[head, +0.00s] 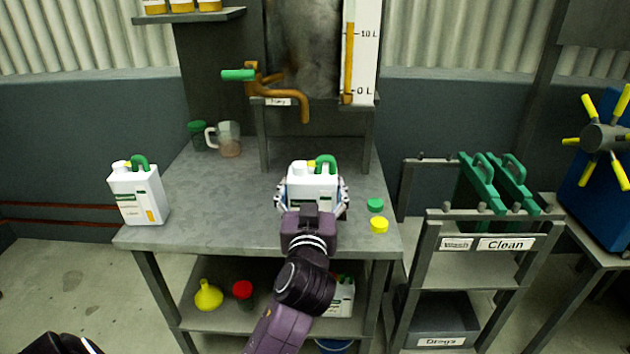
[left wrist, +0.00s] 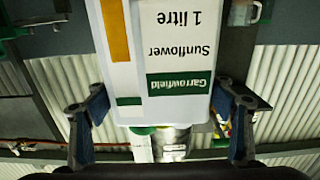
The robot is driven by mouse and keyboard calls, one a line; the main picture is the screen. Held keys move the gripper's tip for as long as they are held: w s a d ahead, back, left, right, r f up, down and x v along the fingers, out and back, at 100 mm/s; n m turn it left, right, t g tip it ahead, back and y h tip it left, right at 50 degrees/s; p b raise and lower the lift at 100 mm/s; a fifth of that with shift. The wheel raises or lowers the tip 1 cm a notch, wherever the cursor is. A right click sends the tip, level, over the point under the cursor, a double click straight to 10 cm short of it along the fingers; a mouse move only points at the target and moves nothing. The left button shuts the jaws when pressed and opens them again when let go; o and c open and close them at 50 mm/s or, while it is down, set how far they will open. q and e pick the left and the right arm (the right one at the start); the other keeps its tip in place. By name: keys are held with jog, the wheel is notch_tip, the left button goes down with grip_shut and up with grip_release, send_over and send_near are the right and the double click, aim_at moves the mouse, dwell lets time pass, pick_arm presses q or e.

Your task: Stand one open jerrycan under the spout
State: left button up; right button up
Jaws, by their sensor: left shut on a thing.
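A white jerrycan (head: 312,186) with a green handle stands upright in my left gripper (head: 311,202), near the middle of the bench. The fingers sit on both its sides. In the left wrist view the same jerrycan (left wrist: 165,60) shows upside down, labelled Garrowfield Sunflower 1 litre, between the fingers (left wrist: 162,125). I cannot tell whether its base touches the bench. The brown spout (head: 305,112) hangs behind it, slightly left of its middle in the picture. A second white jerrycan (head: 138,195) stands at the bench's left edge.
A green cap (head: 375,205) and a yellow cap (head: 379,225) lie right of the held jerrycan. A jug (head: 229,140) and a green-lidded jar (head: 198,135) stand at the back left. The bench (head: 210,205) is clear between the two jerrycans. A rack (head: 470,245) stands right.

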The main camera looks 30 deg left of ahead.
pick_arm(q)
jog(key=f+x, duration=0.3)
jog(key=x, duration=1.1)
jog(key=shift+w+a+b, duration=0.15)
jog(key=shift+w+b, duration=0.05)
jog(key=shift+b, duration=0.25)
pick_arm(e)
jog(key=shift+w+a+r, duration=0.1)
jog(key=shift+w+r, duration=0.25)
jog(key=shift+r, duration=0.25)
jog(key=shift+w+r, duration=0.35)
jog(key=shift+r, duration=0.25)
pick_arm(q)
jog(key=shift+f, duration=0.15)
jog(key=o, duration=2)
jog(key=shift+f, duration=0.1)
pick_arm(e)
jog(key=shift+w+r, duration=0.1)
jog(key=shift+r, duration=0.05)
